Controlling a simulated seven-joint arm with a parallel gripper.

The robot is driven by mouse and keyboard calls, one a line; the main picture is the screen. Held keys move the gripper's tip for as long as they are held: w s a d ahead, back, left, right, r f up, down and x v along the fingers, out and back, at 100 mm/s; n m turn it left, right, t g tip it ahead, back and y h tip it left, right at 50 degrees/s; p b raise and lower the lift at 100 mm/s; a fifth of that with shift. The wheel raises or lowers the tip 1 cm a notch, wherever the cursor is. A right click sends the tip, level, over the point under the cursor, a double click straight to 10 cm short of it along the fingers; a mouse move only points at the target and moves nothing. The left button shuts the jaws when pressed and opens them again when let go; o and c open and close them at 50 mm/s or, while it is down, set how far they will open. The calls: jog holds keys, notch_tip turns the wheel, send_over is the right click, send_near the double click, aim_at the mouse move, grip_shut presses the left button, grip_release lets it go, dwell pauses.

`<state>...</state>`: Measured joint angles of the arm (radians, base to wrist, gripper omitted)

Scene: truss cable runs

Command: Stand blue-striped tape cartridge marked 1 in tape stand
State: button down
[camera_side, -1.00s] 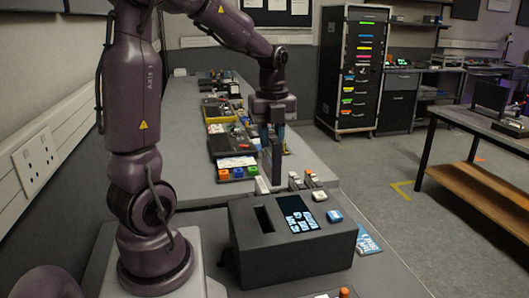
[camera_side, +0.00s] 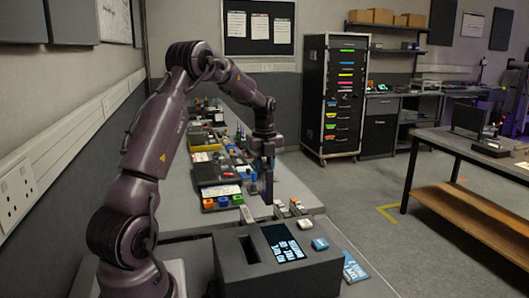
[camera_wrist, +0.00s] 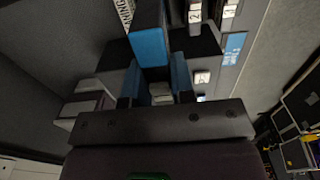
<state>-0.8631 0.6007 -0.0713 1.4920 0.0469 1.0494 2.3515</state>
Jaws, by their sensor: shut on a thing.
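My gripper (camera_side: 266,160) points down over the grey bench. In the wrist view its two blue-faced fingers (camera_wrist: 155,80) are shut on a dark tape cartridge with a blue stripe (camera_wrist: 150,46). The cartridge (camera_side: 267,187) shows as a dark upright shape below the fingers in the side view. I cannot read its number. Whether its lower end touches anything is unclear. I cannot tell for certain which fixture is the tape stand; a low row of pale pieces (camera_side: 292,208) lies just right of the cartridge.
A dark box with a slot and lit screen (camera_side: 282,244) stands in front of my gripper. A blue-and-white card (camera_side: 354,268) lies at its right. Trays with coloured blocks (camera_side: 221,198) line the bench at the left. The aisle on the right is open floor.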

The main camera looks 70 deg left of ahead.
aim_at(264, 188)
jog(key=shift+f, duration=5)
jog(key=shift+f, duration=2.2)
jog(key=c, duration=0.6)
grip_release()
jog(key=shift+d, duration=0.1)
jog(key=shift+o, duration=0.2)
jog(key=shift+r, duration=3.75)
